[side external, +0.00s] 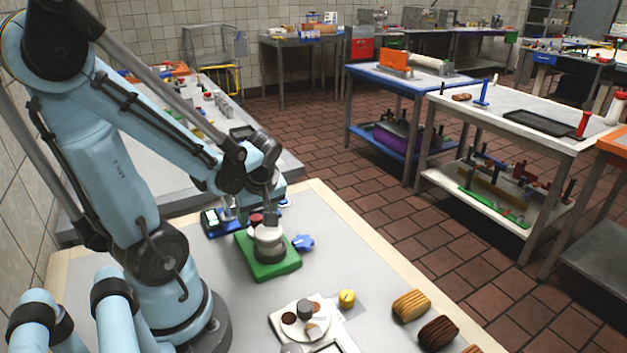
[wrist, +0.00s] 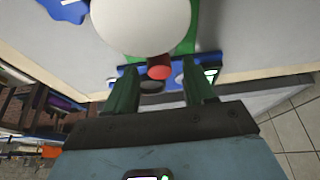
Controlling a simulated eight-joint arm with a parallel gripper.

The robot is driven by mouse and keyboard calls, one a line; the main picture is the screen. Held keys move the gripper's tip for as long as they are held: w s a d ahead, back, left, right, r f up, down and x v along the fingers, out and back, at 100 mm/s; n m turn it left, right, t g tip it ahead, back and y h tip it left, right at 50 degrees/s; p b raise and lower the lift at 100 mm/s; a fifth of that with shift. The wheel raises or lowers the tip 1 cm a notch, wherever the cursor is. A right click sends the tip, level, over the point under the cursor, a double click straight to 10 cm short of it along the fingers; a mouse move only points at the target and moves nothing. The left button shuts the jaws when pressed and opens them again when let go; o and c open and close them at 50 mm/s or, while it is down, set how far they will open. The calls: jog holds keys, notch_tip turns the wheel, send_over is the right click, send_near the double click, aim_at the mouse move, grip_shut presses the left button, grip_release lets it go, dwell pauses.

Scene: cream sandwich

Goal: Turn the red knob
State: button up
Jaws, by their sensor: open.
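The red knob (wrist: 160,67) shows in the wrist view, beside a large white rounded part (wrist: 140,22). In the side view the red knob (side external: 256,219) is at the upper edge of the white and grey device, which sits on a green base (side external: 270,270). My gripper (wrist: 161,75) is open, with one dark green finger on each side of the knob in the wrist view. Gaps show between the knob and both fingers. How far the fingertips are above or past the knob is unclear. In the side view my wrist partly hides the fingers.
A blue knob (side external: 303,242) sticks out right of the green base. A blue fixture (side external: 213,226) stands close behind it. A yellow knob (side external: 347,298) and a white plate (side external: 286,322) are nearer the front. Bread-like pieces (side external: 411,306) lie at the right edge.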

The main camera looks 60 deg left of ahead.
jog(key=v, duration=1.2)
jog(key=x, duration=1.2)
jog(key=shift+a+f, duration=0.1)
jog(key=shift+f, duration=0.15)
jog(key=n, duration=0.2)
jog(key=n+g, duration=0.1)
jog(key=n, duration=0.1)
jog(key=shift+w+g, duration=0.15)
jog(key=shift+g, duration=0.15)
jog(key=n+g+h, duration=0.1)
jog(key=n, duration=0.4)
jog(key=shift+w+r, duration=0.1)
jog(key=shift+w+r+n+h, duration=0.1)
jog(key=shift+r+n+h, duration=0.1)
jog(key=shift+n+h, duration=0.1)
jog(key=w+d+r+m, duration=0.2)
jog(key=d+r, duration=0.1)
jog(key=r, duration=0.8)
jog(key=shift+w+d, duration=0.15)
jog(key=shift+d, duration=0.1)
